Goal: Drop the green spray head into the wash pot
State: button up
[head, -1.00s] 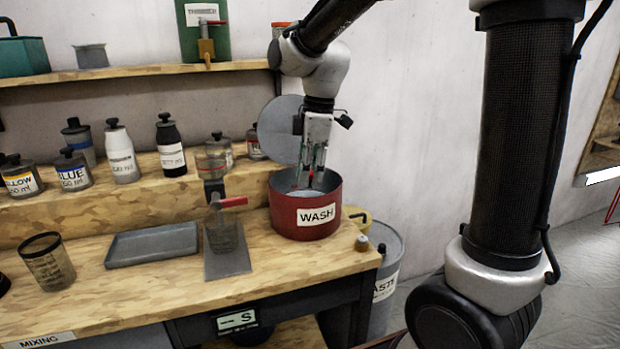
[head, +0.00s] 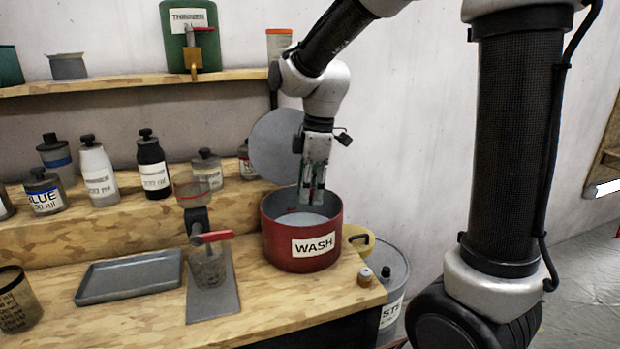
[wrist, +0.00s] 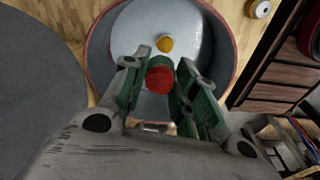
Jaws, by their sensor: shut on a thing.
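My gripper (wrist: 158,88) is shut on a small piece with a green band and a red end, which I take to be the green spray head (wrist: 159,64). In the head view my gripper (head: 311,196) points down over the opening of the red wash pot (head: 279,246), labelled WASH. The wrist view looks down into the pot (wrist: 97,42), with its pale interior beneath the fingertips. A yellow-orange knob shows just beyond the green band; I cannot tell whether it belongs to the held piece. The piece is barely visible in the head view.
A grey round lid (head: 276,150) stands upright behind the pot. A stand with a red lever (head: 212,238) and a grey tray (head: 130,277) lie left. Several bottles line the step behind. A grey bin (head: 388,290) stands right of the bench.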

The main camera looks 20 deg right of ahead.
jog(key=shift+f, duration=0.3)
jog(key=o, duration=1.1)
jog(key=r, duration=0.4)
jog(key=d+r, duration=0.1)
jog(key=r, duration=0.7)
jog(key=shift+s+d, duration=0.15)
jog(key=shift+d, duration=0.05)
